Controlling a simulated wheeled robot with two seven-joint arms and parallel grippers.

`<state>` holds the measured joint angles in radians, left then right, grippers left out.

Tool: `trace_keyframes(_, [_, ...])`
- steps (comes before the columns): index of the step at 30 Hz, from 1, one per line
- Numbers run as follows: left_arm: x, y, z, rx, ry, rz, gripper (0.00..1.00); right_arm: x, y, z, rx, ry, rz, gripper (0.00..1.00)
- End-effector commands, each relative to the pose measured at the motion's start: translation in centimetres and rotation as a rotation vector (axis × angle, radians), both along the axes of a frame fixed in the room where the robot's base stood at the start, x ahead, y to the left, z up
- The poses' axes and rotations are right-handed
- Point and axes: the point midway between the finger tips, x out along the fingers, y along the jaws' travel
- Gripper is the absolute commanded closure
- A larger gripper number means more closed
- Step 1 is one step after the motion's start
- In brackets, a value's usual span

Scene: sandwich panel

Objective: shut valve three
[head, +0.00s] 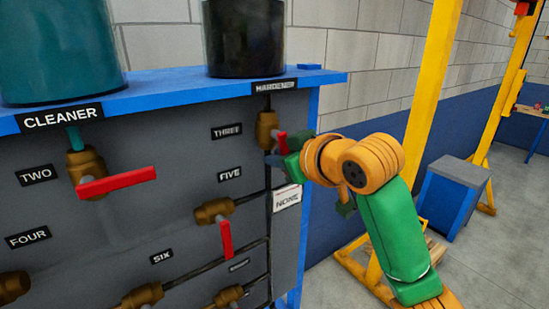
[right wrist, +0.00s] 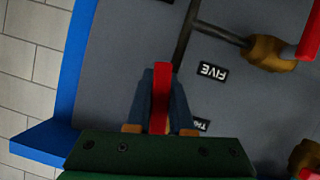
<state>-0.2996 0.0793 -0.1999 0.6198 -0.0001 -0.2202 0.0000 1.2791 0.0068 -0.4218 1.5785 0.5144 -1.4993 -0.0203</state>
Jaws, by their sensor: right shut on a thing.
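Valve three is the brass valve (head: 267,131) under the HARDENER label, to the right of the THREE label (head: 227,131). Its short red handle (head: 281,143) shows partly; my right gripper (head: 279,157) hides the rest. In the right wrist view the red handle (right wrist: 161,90) stands between the two fingers of my right gripper (right wrist: 160,108), which is shut on it. The THREE label (right wrist: 202,124) is partly hidden there. The handle's exact angle is hard to tell. My left gripper is not in view.
Valve five (head: 214,211) sits just below, its red handle (head: 225,239) hanging down. Valve two (head: 86,172) has its red handle (head: 117,181) out to the right. A NONE label (head: 287,198) is near my right wrist. Yellow posts (head: 433,95) stand to the right.

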Motion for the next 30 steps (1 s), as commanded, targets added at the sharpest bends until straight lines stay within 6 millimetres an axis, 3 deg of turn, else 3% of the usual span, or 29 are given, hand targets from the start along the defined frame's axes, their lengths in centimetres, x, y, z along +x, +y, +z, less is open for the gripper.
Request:
trace_keyframes(15, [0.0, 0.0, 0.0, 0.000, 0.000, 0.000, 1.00, 0.9, -1.2, 0.9, -0.259, -0.198, -0.001, 1.00])
trace_keyframes(30, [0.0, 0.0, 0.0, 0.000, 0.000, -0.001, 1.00, 1.0, -1.4, 1.1, -0.316, -0.242, -0.001, 1.00])
